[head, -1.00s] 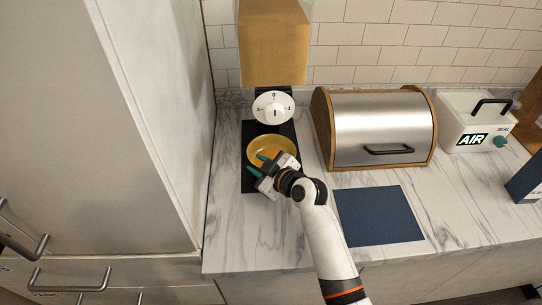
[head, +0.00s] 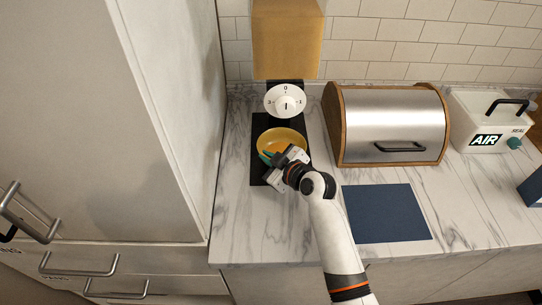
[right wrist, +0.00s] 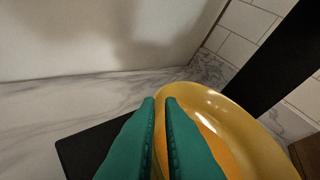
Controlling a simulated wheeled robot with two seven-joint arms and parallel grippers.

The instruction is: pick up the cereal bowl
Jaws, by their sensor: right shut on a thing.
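The yellow cereal bowl (head: 284,136) is at the black base below the white dial, with an orange patch inside. My right gripper (head: 269,158) is at the bowl's near left rim. In the right wrist view its teal fingers (right wrist: 160,103) are close together with the rim of the bowl (right wrist: 235,125) between them. The bowl looks about level; I cannot tell whether it still touches the base. The fingers and wrist hide part of its near side. My left gripper is not in view.
The white dial (head: 288,101) and a tan box (head: 287,40) stand behind the bowl. A bread box (head: 395,125) is to the right, and a white AIR machine (head: 488,120) beyond it. A blue mat (head: 386,213) lies in front. A tall cabinet (head: 150,120) bounds the left.

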